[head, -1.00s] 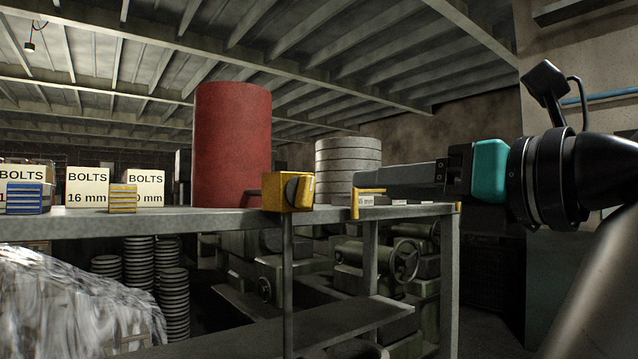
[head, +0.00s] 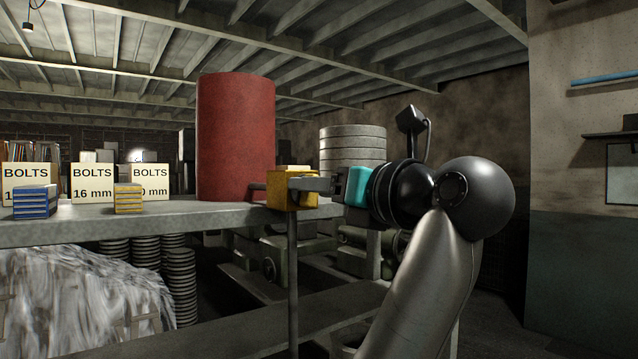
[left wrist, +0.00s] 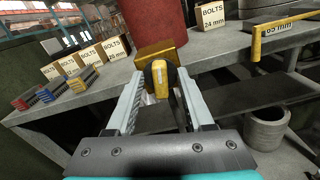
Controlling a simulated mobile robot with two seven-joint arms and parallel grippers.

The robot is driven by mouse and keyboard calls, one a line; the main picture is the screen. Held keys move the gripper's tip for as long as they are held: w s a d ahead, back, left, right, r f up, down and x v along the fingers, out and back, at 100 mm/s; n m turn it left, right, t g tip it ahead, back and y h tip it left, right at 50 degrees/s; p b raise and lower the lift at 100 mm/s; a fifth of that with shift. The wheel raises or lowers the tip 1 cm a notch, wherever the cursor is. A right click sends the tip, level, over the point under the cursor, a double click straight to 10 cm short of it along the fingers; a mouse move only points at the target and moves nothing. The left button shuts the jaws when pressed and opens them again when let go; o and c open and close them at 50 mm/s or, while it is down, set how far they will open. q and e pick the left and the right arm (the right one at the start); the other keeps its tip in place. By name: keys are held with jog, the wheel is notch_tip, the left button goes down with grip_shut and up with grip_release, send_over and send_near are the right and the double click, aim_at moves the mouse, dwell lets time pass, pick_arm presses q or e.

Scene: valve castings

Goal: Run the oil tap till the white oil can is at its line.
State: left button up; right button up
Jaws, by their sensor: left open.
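The oil tap shows as a yellow block (head: 290,197) on the shelf's front edge, beside the red drum (head: 236,140). In the left wrist view the yellow block (left wrist: 153,58) carries a yellow-and-grey handle (left wrist: 160,78) on its near face. My left gripper (head: 305,184) reaches the tap from the right in the head view. In the left wrist view its jaws (left wrist: 159,80) are open, one on each side of the handle; I cannot tell whether they touch it. I cannot make out a white oil can or its line. My right gripper is not in view.
Bolt boxes (head: 93,183) and small blue and yellow stacks (head: 128,198) stand on the shelf (head: 160,225) at left. Grey stacked rings (head: 352,147) stand behind my gripper. In the left wrist view a yellow bent bar (left wrist: 258,45) sits at the shelf edge on the right.

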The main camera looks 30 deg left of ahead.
pick_arm(q)
grip_shut()
dwell(0.5)
